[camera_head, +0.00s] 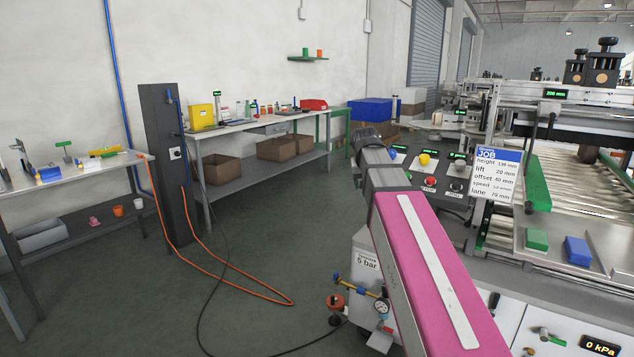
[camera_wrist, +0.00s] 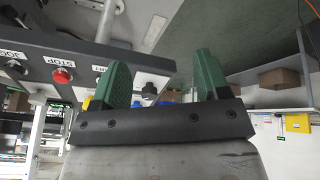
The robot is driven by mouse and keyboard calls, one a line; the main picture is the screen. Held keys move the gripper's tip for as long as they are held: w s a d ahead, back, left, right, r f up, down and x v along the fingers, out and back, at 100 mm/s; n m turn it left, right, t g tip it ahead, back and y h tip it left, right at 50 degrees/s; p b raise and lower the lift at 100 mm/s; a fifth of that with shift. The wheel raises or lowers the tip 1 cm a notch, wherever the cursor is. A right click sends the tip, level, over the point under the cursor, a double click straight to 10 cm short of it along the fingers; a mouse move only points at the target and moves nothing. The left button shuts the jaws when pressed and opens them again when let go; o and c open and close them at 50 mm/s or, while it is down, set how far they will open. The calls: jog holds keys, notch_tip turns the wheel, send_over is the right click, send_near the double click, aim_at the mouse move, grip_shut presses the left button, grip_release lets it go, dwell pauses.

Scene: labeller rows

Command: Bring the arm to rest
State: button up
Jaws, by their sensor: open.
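My gripper (camera_wrist: 160,80) shows in the wrist view with its two green fingers wide apart and nothing between them. In the head view my magenta arm reaches up from the lower right, and its dark wrist end stands in front of the labeller's control panel (camera_head: 455,196). The fingers cannot be made out there. In the wrist view the panel with its red STOP button (camera_wrist: 62,75) lies to the left of the fingers, and a black knob (camera_wrist: 149,90) shows between them, beyond the gripper. Contact with the panel cannot be judged.
The labeller with its roller conveyor (camera_head: 590,200) fills the right. A job card (camera_head: 496,174), a green block (camera_head: 537,239) and a blue block (camera_head: 577,251) are there. A workbench (camera_head: 240,128) stands along the wall.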

jog(key=s+f+g, duration=0.1)
jog(key=s+f, duration=0.5)
jog(key=f, duration=0.6)
jog(key=s+d+f+g+y, duration=0.1)
jog(key=s+f+g, duration=0.1)
jog(key=s+f, duration=0.5)
jog(key=s+d+f+g+y, duration=0.1)
jog(key=s+f, duration=0.6)
jog(key=f, duration=1.1)
jog(key=shift+f+g, duration=0.3)
jog(key=shift+f, duration=0.05)
